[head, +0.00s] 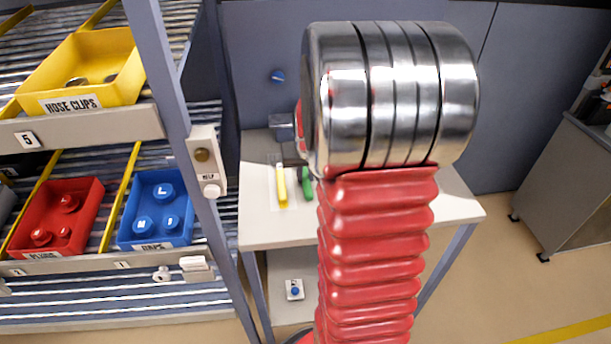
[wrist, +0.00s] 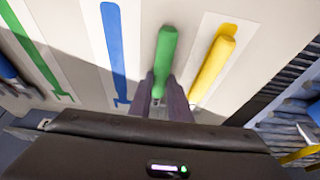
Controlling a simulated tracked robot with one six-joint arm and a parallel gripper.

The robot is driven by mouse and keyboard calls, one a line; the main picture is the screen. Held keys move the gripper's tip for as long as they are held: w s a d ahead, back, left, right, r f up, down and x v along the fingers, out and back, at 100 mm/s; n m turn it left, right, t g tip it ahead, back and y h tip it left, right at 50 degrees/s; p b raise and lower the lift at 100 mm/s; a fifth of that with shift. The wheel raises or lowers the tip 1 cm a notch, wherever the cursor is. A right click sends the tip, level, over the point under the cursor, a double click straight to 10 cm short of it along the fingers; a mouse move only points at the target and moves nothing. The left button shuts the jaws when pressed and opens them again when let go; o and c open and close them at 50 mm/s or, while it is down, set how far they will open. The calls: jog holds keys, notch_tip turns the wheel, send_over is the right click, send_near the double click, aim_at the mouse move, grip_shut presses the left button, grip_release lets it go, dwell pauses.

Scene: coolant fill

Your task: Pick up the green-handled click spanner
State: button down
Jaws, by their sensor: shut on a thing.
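The green-handled click spanner (wrist: 166,52) shows in the wrist view with its handle pointing away from me. My gripper (wrist: 162,90) is shut on its near end, between the two dark fingers. The spanner's head is hidden by the fingers and the gripper body. In the head view the green handle (head: 307,183) shows just left of my arm, over the pale bench top. My arm hides most of the gripper there. I cannot tell whether the spanner touches the bench.
A yellow-handled spanner (wrist: 212,66) lies close to the right of the green one. Empty blue (wrist: 115,50) and green (wrist: 36,50) tool outlines lie to the left. The bench (head: 268,228) stands beside a rack with a red bin (head: 88,213) and blue bin (head: 152,238).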

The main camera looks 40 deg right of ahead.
aim_at(305, 178)
jog(key=shift+r, duration=0.1)
notch_tip(305, 178, up, 10)
dwell(0.4)
dwell(0.6)
